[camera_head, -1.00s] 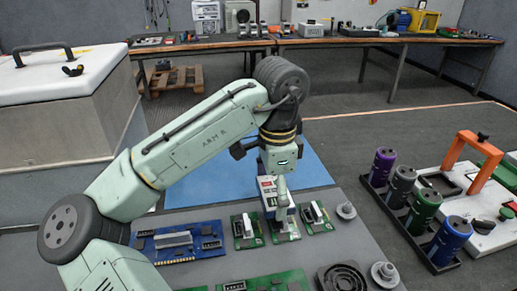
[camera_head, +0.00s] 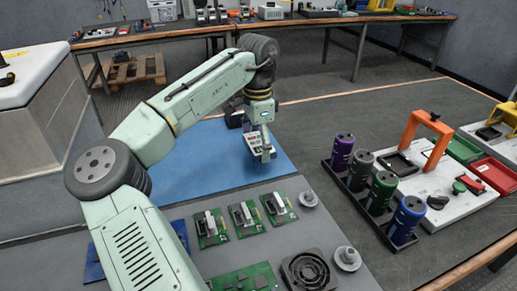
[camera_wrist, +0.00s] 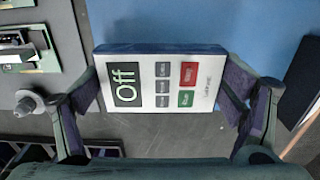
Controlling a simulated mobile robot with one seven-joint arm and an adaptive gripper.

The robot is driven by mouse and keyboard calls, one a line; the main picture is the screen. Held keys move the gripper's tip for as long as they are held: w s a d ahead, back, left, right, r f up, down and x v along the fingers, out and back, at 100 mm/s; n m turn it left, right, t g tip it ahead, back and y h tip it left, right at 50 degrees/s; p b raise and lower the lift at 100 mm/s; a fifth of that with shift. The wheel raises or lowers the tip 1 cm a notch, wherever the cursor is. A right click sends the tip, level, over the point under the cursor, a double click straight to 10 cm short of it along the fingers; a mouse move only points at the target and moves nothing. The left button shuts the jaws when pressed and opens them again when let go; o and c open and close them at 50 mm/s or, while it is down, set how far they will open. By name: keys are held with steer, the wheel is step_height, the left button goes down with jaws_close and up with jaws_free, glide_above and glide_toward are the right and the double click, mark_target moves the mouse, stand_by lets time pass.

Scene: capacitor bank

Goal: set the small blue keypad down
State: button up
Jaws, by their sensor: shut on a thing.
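My gripper (camera_wrist: 165,85) is shut on the small keypad (camera_wrist: 150,82), with one finger at each short end. The keypad has a white face, blue sides, an "Off" display, and red, green and dark grey buttons. In the head view my gripper (camera_head: 260,148) holds the keypad (camera_head: 252,142) tilted over the right part of the blue mat (camera_head: 190,170). The mat also shows in the wrist view (camera_wrist: 260,22). I cannot tell how high the keypad is above the surface.
Several green circuit boards (camera_head: 243,216) lie in front of the mat, with a black fan (camera_head: 306,272) and grey knobs (camera_head: 309,199). A rack of coloured capacitors (camera_head: 341,153) and a white fixture with an orange handle (camera_head: 416,138) stand at right. The mat looks mostly clear.

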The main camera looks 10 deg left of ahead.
mark_target(259, 151)
steer(key=shift+w, duration=0.4)
steer(key=shift+w+f, duration=0.15)
steer(key=shift+f, duration=1.65)
steer(key=shift+f, duration=0.15)
steer(key=o, duration=1.2)
steer(key=shift+c, duration=0.2)
step_height(259, 151, up, 12)
steer(key=shift+r, duration=0.15)
